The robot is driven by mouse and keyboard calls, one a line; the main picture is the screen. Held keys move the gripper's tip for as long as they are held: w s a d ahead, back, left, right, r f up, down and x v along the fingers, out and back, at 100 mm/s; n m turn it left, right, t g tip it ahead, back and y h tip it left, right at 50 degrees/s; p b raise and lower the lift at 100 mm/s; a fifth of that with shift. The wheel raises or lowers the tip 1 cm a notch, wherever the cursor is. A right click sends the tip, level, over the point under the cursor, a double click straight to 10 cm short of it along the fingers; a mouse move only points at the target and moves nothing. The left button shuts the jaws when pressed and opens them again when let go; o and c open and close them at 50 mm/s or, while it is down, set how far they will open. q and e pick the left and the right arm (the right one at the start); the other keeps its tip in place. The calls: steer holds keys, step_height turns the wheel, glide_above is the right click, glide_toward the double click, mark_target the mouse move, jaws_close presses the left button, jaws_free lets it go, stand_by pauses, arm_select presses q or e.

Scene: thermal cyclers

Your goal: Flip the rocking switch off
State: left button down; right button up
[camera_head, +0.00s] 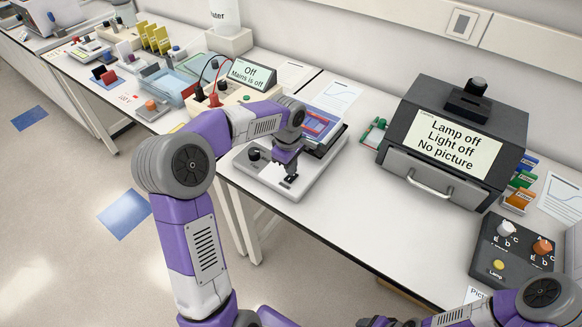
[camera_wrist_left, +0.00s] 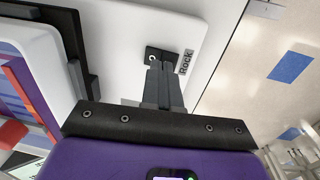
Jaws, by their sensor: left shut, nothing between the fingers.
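The rocker (camera_head: 307,186) is a pale base with a dark-framed platform on top, on the bench near its front edge. A dark knob (camera_head: 254,154) sits on its left corner. My left gripper (camera_head: 290,179) is shut and empty, pointing down over the base's front part. In the left wrist view, the shut fingers (camera_wrist_left: 162,72) reach the small black rocking switch (camera_wrist_left: 152,54) beside the "Rock" label (camera_wrist_left: 186,62). The fingertips partly cover the switch, so I cannot tell its position or whether they touch it. My right arm (camera_head: 470,316) is at the bottom right; its fingers are not clear.
A dark lamp box (camera_head: 466,112) reading "Lamp off, Light off, No picture" stands to the right. A control box (camera_head: 511,252) with knobs is nearer the right edge. A power unit sign (camera_head: 250,73) reads "Off, Mains is off".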

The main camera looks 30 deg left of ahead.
arm_select(q)
step_height(320, 180, up, 12)
steer(key=w+p, duration=0.1)
steer(key=p, duration=0.2)
steer(key=shift+w, duration=0.25)
arm_select(e)
step_height(320, 180, up, 4)
